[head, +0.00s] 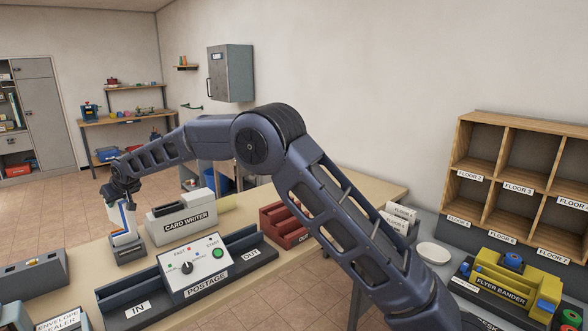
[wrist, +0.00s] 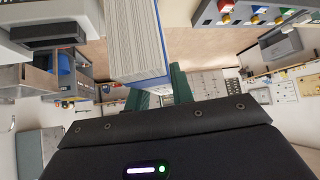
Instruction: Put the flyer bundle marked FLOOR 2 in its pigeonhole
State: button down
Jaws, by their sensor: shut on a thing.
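My gripper (head: 118,198) is at the far left, shut on a white stack with a blue edge (head: 125,222). The wrist view shows this stack (wrist: 137,45) as many page edges with a blue cover; no marking on it is readable. The stack's lower end is just above or in a small grey base (head: 128,252); I cannot tell which. Two white bundles with FLOOR labels (head: 400,214) stand on the right-hand grey table, their numbers unclear. The wooden pigeonhole rack (head: 497,155) is at the right; its upper left opening has a label (head: 470,176) that seems to read FLOOR 2.
The card writer (head: 182,222) and postage machine (head: 205,270) stand on the bench near my gripper. A white round dish (head: 433,253) and the yellow flyer bander (head: 508,280) lie in front of the rack. My arm crosses the middle.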

jog(key=w+d+f+m+t+h, duration=0.2)
jog(key=w+d+m, duration=0.2)
jog(key=w+d, duration=1.3)
jog(key=w+d+f+m+t+h, duration=0.25)
jog(key=w+d, duration=1.05)
jog(key=d, duration=0.8)
jog(key=w+d+f+m, duration=0.1)
jog(key=w+d+m, duration=0.3)
jog(key=d, duration=1)
jog(key=d+f+m+h, duration=0.1)
jog(key=d+f+h, duration=0.1)
jog(key=d, duration=1.2)
jog(key=d+f+m+h, duration=0.1)
jog(key=d+f+h, duration=0.15)
jog(key=d, duration=1.15)
jog(key=s+d+f+y, duration=0.1)
jog(key=s+d+f, duration=0.8)
jog(key=d+f, duration=0.3)
jog(key=w+d+r+m+h, duration=0.1)
jog(key=w+r+m+h, duration=0.1)
jog(key=w+r, duration=0.4)
jog(key=shift+w+m+h, duration=0.15)
jog(key=shift+m+h, duration=0.15)
jog(key=shift+m, duration=0.45)
